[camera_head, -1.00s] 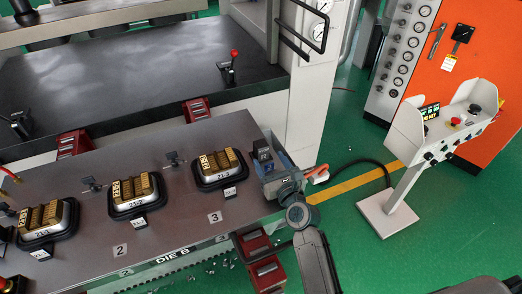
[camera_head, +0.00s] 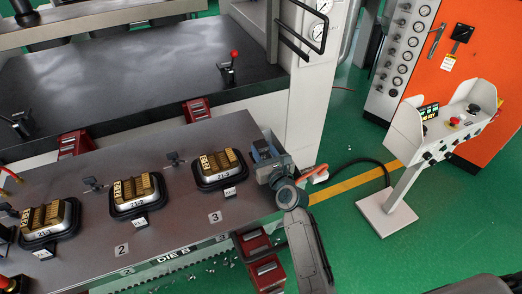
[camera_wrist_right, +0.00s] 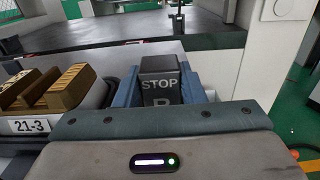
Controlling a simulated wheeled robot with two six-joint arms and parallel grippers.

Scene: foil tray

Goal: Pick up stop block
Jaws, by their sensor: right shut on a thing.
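The stop block is a dark block with white "STOP" lettering in the right wrist view (camera_wrist_right: 161,72). A second line of text on it is partly cut off by my gripper body. It stands between the two blue fingers of my right gripper (camera_head: 265,152), which is shut on it. In the head view the gripper is at the right end of the grey die table (camera_head: 235,135), and the fingers mostly hide the block. My left gripper is not in view.
Labelled die inserts 21-1 (camera_head: 50,219), 21-2 (camera_head: 134,193) and 21-3 (camera_head: 219,168) sit left of my right gripper. A white press column (camera_head: 305,120) rises behind it. Red brackets (camera_head: 267,272) lie below. A control pedestal (camera_head: 425,130) stands right on open green floor.

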